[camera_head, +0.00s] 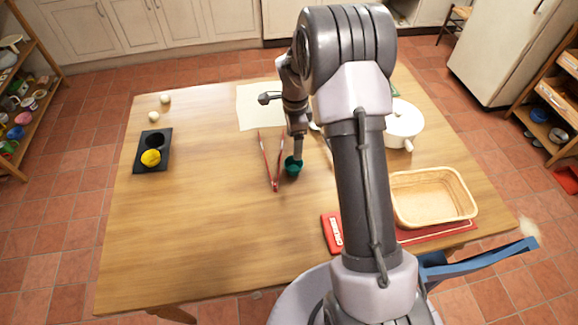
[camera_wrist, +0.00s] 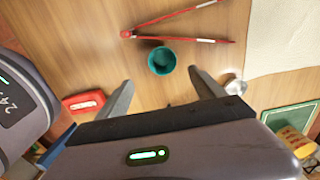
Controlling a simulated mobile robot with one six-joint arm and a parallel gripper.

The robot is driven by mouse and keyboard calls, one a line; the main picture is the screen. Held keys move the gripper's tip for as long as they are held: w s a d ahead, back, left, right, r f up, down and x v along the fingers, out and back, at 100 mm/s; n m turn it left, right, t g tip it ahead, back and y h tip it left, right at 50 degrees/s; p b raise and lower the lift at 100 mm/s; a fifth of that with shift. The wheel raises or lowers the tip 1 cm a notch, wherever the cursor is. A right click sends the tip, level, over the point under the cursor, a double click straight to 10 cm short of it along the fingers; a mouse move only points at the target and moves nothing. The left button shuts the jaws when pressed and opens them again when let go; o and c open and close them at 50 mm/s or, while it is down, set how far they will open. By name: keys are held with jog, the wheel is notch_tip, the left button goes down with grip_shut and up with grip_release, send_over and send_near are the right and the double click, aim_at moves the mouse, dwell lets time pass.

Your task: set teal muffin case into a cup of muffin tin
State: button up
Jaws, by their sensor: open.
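The teal muffin case (camera_head: 293,167) stands on the wooden table, just right of red tongs. It also shows in the wrist view (camera_wrist: 161,61), beyond and between my fingers, with its open top towards the camera. My gripper (camera_wrist: 157,88) is open and empty; in the head view its end (camera_head: 298,150) is over or close by the case. I cannot tell whether it touches the case. The dark muffin tin (camera_head: 143,163) lies at the table's left side. It has a yellow case (camera_head: 151,158) in its nearer cup, and its farther cup (camera_head: 154,141) looks empty.
Red tongs (camera_head: 268,165) lie open beside the teal case. A wicker basket (camera_head: 432,222) and a red board or box (camera_head: 332,233) are at the right front. A white pot (camera_head: 404,125) stands behind them. Two pale round things (camera_head: 165,99) lie behind the tin. The left front table is clear.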

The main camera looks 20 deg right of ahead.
jog(key=b, duration=0.2)
send_near(294, 162)
jog(key=shift+s+a+f, duration=0.35)
jog(key=shift+s+f, duration=0.1)
jog(key=shift+s, duration=0.2)
jog(key=shift+s+a+f, duration=0.3)
jog(key=shift+s+f, duration=0.1)
jog(key=shift+s, duration=0.2)
jog(key=f, duration=0.1)
jog(key=f+b, duration=0.1)
jog(key=f, duration=0.1)
jog(key=f+b, duration=0.1)
jog(key=f, duration=0.1)
jog(key=shift+w+d, duration=0.1)
jog(key=shift+w, duration=0.15)
jog(key=shift+r, duration=0.15)
jog(key=shift+c, duration=0.5)
jog(key=shift+r, duration=0.1)
jog(key=c, duration=1.4)
